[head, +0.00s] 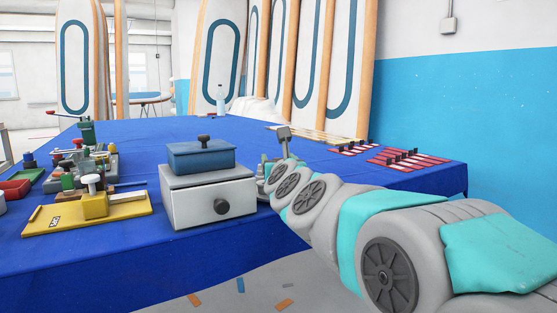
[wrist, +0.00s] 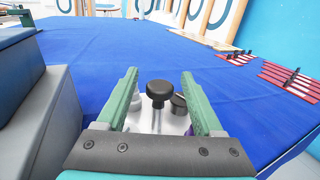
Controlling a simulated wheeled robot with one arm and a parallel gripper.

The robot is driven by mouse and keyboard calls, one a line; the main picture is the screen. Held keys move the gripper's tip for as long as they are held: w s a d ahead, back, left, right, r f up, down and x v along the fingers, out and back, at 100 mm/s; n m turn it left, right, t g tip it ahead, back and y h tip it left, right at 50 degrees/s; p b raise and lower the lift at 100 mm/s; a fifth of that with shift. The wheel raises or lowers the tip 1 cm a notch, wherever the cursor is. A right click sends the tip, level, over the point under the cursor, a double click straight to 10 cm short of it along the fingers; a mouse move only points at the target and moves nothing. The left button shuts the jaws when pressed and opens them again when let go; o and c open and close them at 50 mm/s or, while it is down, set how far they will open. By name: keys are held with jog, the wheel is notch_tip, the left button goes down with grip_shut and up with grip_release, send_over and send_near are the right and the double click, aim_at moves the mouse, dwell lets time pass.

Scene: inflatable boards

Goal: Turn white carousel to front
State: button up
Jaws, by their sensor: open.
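The white carousel (wrist: 172,124) stands on the blue cloth, low between my fingers in the wrist view. A black knob (wrist: 159,90) rises from it, with a smaller grey, dark-topped piece beside it on the right. My gripper (wrist: 159,78) is open, with one green finger on each side of the knob and a visible gap to it on both sides. The lower part of the carousel is hidden by my gripper. In the head view my arm and the drawer box hide most of the carousel, and my fingers cannot be made out.
A white drawer box (head: 205,207) with a blue lidded box (head: 200,158) on it stands close left of my gripper. A yellow tray (head: 70,218) and several small tools lie farther left. Red racks (head: 405,158) lie at the right. The table's middle is clear.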

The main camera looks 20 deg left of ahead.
grip_shut()
dwell(0.4)
dwell(0.9)
